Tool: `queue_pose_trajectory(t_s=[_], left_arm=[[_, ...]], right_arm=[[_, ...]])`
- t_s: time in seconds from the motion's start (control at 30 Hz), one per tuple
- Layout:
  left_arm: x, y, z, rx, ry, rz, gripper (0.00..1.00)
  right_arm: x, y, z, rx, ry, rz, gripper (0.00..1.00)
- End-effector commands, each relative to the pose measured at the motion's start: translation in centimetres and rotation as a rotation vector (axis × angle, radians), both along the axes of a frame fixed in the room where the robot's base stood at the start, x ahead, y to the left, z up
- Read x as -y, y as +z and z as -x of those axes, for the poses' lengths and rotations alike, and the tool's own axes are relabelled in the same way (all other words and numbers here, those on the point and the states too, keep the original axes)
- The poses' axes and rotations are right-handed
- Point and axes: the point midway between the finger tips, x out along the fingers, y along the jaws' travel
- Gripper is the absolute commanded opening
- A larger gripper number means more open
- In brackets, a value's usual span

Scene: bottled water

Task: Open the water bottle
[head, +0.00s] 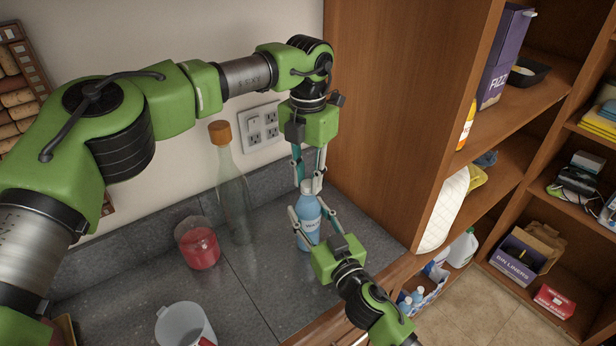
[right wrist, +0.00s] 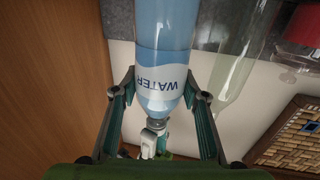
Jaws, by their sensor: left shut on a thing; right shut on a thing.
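The water bottle (head: 308,213) is blue with a "WATER" label and stands upright on the dark counter near the wooden side panel. In the right wrist view the bottle (right wrist: 164,60) appears upside down. My right gripper (head: 307,226) comes from the front and is shut around the bottle's body, one finger on each side. My left gripper (head: 311,183) points down from above and is shut on the cap at the bottle's top. The cap (right wrist: 157,123) is partly covered by the left gripper's fingertips in the right wrist view.
A tall clear bottle with a cork (head: 233,190) stands left of the water bottle, against the wall. A red-filled jar (head: 199,247) and a pale cup (head: 183,326) are further left and front. The wooden panel (head: 390,110) rises close on the right.

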Motion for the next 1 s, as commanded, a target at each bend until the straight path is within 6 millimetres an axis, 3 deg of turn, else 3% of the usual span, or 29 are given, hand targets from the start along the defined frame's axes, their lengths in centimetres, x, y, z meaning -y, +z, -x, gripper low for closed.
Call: queue_pose_trajectory(t_s=[1.0], left_arm=[[0.02,0.13,-0.06,0.000,1.860,0.001,0.00]], right_arm=[[0.06,-0.17,0.01,-0.002,-0.001,0.002,0.00]])
